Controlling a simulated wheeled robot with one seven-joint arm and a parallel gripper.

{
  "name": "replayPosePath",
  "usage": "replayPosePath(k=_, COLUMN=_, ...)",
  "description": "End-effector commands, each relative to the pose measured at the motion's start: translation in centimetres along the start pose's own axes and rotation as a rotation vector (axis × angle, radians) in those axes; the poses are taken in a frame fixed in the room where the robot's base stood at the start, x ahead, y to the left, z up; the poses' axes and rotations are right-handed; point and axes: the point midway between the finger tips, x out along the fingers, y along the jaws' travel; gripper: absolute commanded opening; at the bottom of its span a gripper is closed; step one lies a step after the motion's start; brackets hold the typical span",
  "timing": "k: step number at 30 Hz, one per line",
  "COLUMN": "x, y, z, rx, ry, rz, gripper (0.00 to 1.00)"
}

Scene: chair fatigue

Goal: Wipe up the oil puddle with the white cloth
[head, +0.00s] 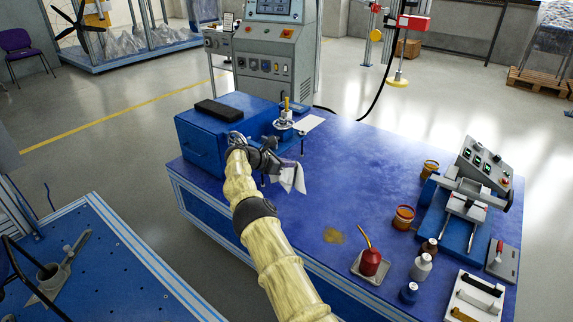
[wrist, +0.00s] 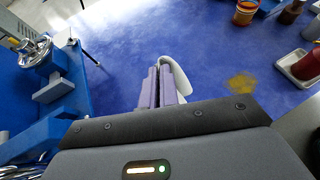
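The oil puddle (head: 333,236) is a small yellowish-brown patch on the blue tabletop, left of the red oil can. It also shows at the right in the wrist view (wrist: 242,84). The white cloth (head: 292,177) hangs from my gripper (head: 272,172), above the table and to the upper left of the puddle. In the wrist view the purple fingers (wrist: 160,86) are close together, with the white cloth (wrist: 177,84) coming out at their right side. Part of the cloth is hidden by the fingers.
A red oil can (head: 371,262) in a tray stands right of the puddle. Amber jars (head: 403,217), bottles (head: 421,267) and a test device (head: 470,205) fill the right side. A blue machine (head: 205,135) stands behind my gripper. The table's middle is clear.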

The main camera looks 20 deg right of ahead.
Motion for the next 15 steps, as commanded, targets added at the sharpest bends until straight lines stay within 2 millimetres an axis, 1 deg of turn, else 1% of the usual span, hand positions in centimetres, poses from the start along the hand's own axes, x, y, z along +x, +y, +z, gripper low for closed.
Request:
replayPosePath(k=8, x=0.2, y=0.0, z=-0.3, rx=-0.001, ry=0.009, rz=0.005, gripper=0.0)
replayPosePath(k=11, x=0.6, y=-0.1, z=-0.8, rx=-0.003, ry=0.032, rz=0.018, gripper=0.0)
replayPosePath(k=15, x=1.6, y=-0.3, z=-2.1, rx=-0.004, ry=0.089, rz=0.053, gripper=0.0)
